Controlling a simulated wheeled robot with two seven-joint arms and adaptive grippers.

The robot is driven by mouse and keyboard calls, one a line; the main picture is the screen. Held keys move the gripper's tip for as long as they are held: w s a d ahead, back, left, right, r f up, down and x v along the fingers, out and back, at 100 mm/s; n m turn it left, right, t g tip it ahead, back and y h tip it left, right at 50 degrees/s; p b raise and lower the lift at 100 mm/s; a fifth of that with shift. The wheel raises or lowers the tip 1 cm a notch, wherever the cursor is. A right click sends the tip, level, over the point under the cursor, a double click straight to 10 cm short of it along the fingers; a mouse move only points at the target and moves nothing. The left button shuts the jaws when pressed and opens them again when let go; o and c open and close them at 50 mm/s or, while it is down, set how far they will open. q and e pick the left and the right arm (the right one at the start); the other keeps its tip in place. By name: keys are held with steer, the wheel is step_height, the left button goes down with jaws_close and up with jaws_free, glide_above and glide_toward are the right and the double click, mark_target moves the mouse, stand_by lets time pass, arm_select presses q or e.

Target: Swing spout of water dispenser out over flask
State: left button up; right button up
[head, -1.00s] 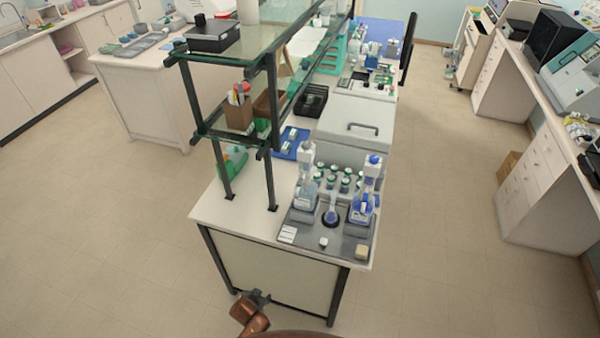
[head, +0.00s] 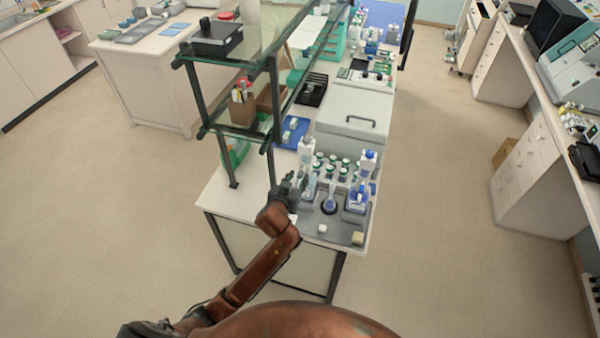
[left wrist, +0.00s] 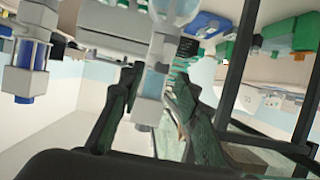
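Two bottle dispensers stand on the grey tray (head: 312,229) at the bench's near end. The left one (head: 307,148) has a white head and a pale bottle; the right one (head: 359,196) has blue liquid. The small flask (head: 329,206) stands between them. My left gripper (head: 291,184) is at the left dispenser, hiding part of it. In the left wrist view my gripper (left wrist: 154,88) has its fingers apart, with a white dispenser part (left wrist: 150,107) showing between them; contact cannot be told. The blue-marked dispenser (left wrist: 26,68) shows at that view's left. My right gripper is not in view.
Several green-capped bottles (head: 333,164) stand behind the flask. A glass shelf frame (head: 270,135) rises close to the left of my gripper. A white box with a handle (head: 353,122) is farther back. A small beige block (head: 358,238) sits at the tray's front right.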

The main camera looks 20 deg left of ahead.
mark_target(300, 174)
arm_select(q)
steer(key=shift+x, duration=1.9)
steer(key=shift+c, duration=0.2)
jaws_close()
